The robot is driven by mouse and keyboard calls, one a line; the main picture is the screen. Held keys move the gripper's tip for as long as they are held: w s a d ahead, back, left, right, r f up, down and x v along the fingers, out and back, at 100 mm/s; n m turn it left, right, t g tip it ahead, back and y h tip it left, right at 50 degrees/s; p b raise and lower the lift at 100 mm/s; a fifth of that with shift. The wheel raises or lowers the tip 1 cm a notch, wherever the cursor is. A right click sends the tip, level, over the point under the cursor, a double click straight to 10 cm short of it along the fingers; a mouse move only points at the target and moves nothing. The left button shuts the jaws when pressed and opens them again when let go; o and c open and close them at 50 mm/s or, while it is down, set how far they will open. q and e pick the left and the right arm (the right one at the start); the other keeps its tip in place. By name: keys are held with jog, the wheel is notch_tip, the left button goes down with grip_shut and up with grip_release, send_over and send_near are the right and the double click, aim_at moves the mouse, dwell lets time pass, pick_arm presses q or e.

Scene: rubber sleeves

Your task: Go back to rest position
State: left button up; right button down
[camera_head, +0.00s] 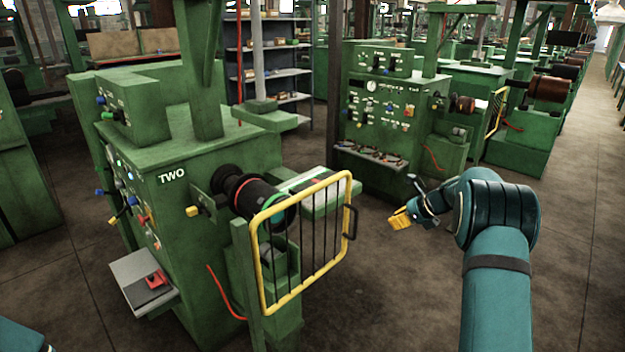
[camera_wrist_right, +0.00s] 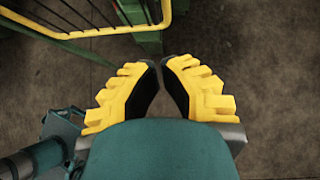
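My right gripper (camera_head: 398,221) has yellow fingers and hangs over the floor, to the right of the machine marked TWO (camera_head: 195,220). In the right wrist view the fingers of the right gripper (camera_wrist_right: 160,64) come together at their tips, with nothing between them. It is apart from the machine's yellow-framed guard (camera_head: 262,255). The guard (camera_wrist_right: 95,32) also shows at the top left of the right wrist view. A teal piece of my left arm shows at the bottom left corner of the head view; my left gripper is out of view.
A grey shelf (camera_head: 128,291) with a red object (camera_head: 156,279) juts from the machine's front. A black roller (camera_head: 248,193) sits behind the guard. A second green machine (camera_head: 375,125) stands farther back. Bare floor (camera_head: 400,310) lies between the guard and my right arm.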

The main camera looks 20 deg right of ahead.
jog(key=s+a+f+m+t+b, duration=0.1)
jog(key=a+f+m, duration=0.6)
jog(key=a+m, duration=0.5)
jog(key=s+a+f+m+t, duration=0.1)
jog(key=a+f+m, duration=0.7)
jog(key=a+m, duration=0.4)
jog(key=s+a+f+m+g, duration=0.2)
jog(key=s+a+m, duration=0.3)
jog(key=s, duration=0.4)
jog(key=s+a+f+m+g, duration=0.3)
jog(key=s+a+f+m, duration=0.1)
jog(key=s+m, duration=0.4)
jog(key=s+a+f+m+g, duration=0.2)
jog(key=s+a+f+m, duration=0.2)
jog(key=s, duration=0.6)
jog(key=a+m, duration=0.2)
jog(key=m, duration=0.1)
jog(key=shift+s+a+g+h+b, duration=0.2)
jog(key=shift+s+g+h+b, duration=0.1)
jog(key=shift+g+b, duration=0.1)
